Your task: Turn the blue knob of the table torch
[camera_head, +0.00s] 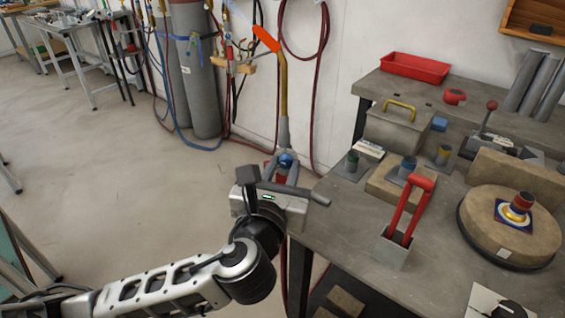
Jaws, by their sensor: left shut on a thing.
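The table torch stands at the table's left back corner. Its brass neck (283,90) rises upright to an orange tip (265,38). The blue knob (286,160) is low on the torch, just above a red part (282,176). My left gripper (284,170) is at the knob, with its dark fingers around the torch's lower part. It is shut on the knob, though its fingers and body hide part of the contact. My right gripper is out of view.
The grey table (335,235) holds a red lever (408,210) in a metal holder, several short pipe stubs, a round turntable (512,243) and a metal box with a yellow handle (399,106). A red tray (415,68) lies behind. Gas cylinders (197,80) and hoses stand at the wall.

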